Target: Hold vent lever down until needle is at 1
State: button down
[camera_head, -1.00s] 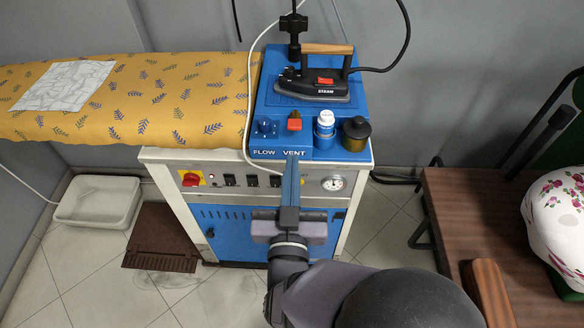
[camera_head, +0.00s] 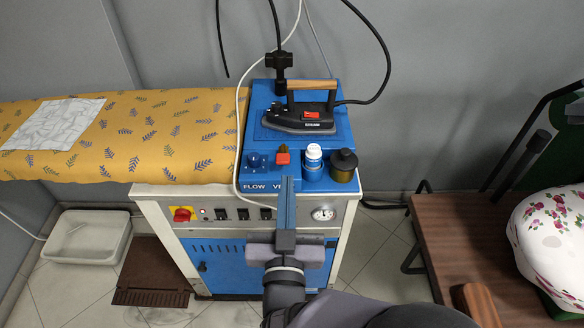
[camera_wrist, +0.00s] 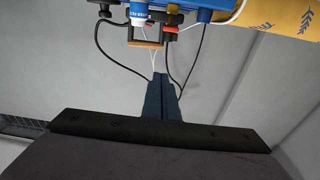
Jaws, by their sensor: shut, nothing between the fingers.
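The vent lever with its red-orange knob (camera_head: 283,155) stands on the blue top of the ironing station, behind the "VENT" label. My gripper (camera_head: 287,180) is shut and empty. In the head view its tips lie just in front of the lever and cover part of the label; a gap shows between tips and knob. The round white gauge (camera_head: 323,213) is on the front panel, right of my gripper; its needle is too small to read. In the wrist view my shut fingers (camera_wrist: 160,80) point toward the station, which appears upside down at the top.
A blue flow knob (camera_head: 257,160) is left of the lever. A white-capped bottle (camera_head: 313,160) and a dark-capped jar (camera_head: 343,166) stand close on its right. An iron (camera_head: 300,115) rests behind. A patterned board (camera_head: 120,140) extends left.

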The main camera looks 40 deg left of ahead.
notch_tip(320, 180, up, 11)
jog(key=w+m+t+p, duration=0.2)
jog(key=m+p, duration=0.1)
notch_tip(320, 180, down, 8)
jog(key=s+a+n+g+h, duration=0.1)
jog(key=a+n+g+h, duration=0.1)
jog(key=g, duration=0.3)
jog(key=shift+s+n, duration=0.2)
jog(key=shift+n, duration=0.6)
jog(key=p, duration=0.1)
send_over(283, 161)
jog(key=v, duration=0.2)
notch_tip(283, 161, down, 3)
notch_tip(283, 161, down, 2)
jog(key=shift+a+f, duration=0.1)
jog(key=shift+f, duration=0.8)
